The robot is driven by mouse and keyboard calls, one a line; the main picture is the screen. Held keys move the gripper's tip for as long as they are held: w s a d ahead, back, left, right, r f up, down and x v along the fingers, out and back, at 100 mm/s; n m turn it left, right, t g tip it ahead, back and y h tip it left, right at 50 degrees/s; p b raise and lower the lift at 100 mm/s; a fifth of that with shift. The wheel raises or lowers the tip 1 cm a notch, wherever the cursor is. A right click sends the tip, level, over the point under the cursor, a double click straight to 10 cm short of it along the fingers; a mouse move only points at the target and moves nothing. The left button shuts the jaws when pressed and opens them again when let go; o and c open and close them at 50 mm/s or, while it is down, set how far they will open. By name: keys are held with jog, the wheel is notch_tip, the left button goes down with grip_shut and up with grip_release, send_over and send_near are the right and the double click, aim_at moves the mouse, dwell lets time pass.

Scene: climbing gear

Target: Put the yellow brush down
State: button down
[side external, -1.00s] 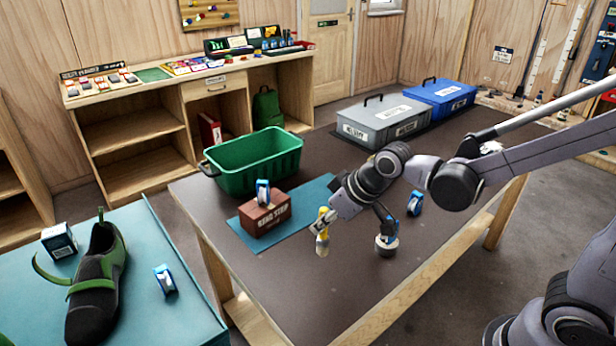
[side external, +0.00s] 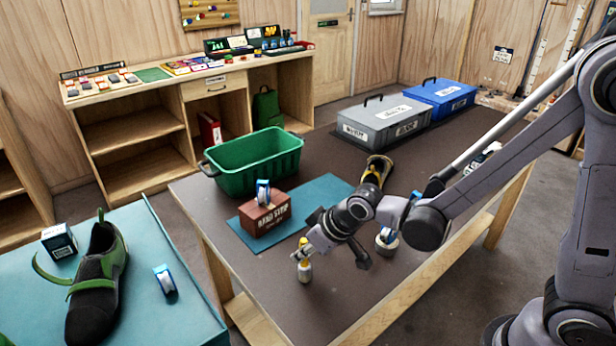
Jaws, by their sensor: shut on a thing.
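The yellow brush (side external: 304,268) is upright, its lower part pale, over the front part of the dark table (side external: 275,300). My gripper (side external: 304,253) is shut on its upper part, and the fingers hide some of it. The brush's lower end is at or just above the tabletop; I cannot tell whether it touches.
Left of my gripper, a brown brick-like block (side external: 264,219) with a blue-and-white roll (side external: 262,190) on top stands on a teal mat (side external: 322,188). A green crate (side external: 255,165) is behind. Another roll (side external: 387,242) and a yellow-black shoe (side external: 377,170) are near my arm.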

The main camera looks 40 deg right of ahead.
jog(key=shift+f, duration=0.15)
jog(key=c, duration=1.2)
grip_release()
jog(key=shift+v, duration=6.05)
jog(key=shift+s+d+r+m+t+h, duration=0.15)
jog(key=shift+s+d+r+m+h, duration=0.25)
jog(key=shift+s+d, duration=1.1)
jog(key=shift+s+d+r+m+t+h, duration=0.15)
jog(key=shift+s+d+m, duration=0.55)
jog(key=shift+d, duration=1.55)
jog(key=shift+s+d+r+m+t+h, duration=0.15)
jog(key=shift+s+d+m+h, duration=0.25)
jog(key=shift+s+d, duration=1.15)
jog(key=shift+w+d, duration=0.3)
jog(key=shift+w, duration=0.05)
